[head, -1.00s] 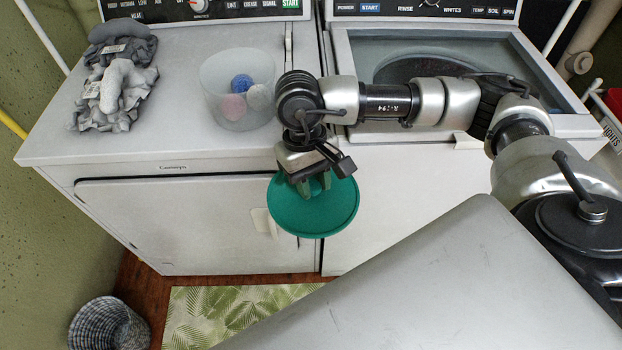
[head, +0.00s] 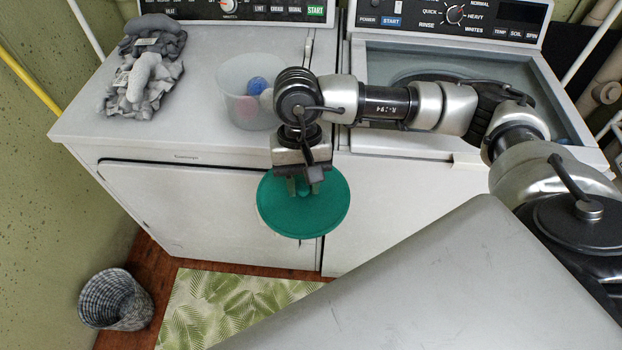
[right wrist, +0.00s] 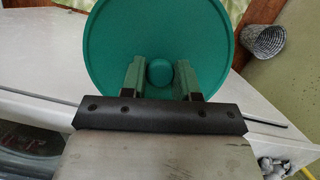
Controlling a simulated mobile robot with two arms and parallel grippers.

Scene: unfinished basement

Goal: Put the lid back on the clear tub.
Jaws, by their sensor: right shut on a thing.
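The clear tub (head: 232,88) stands on top of the left white machine, open at the top, with a blue, a pink and a pale ball inside. My right arm partly covers its right side in the head view. The lid (head: 303,212) is a round green disc with a small knob. My right gripper (head: 304,188) is shut on the lid's knob and holds it in front of the machines, below their top edge. In the right wrist view the lid (right wrist: 158,35) fills the upper middle, with the knob between the fingers (right wrist: 160,75). My left gripper is not in view.
A heap of grey cloths (head: 146,68) lies on the left machine (head: 190,140), left of the tub. The right machine (head: 400,57) has a recessed window in its top. A woven basket (head: 115,299) and a leaf-patterned mat (head: 230,296) are on the floor.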

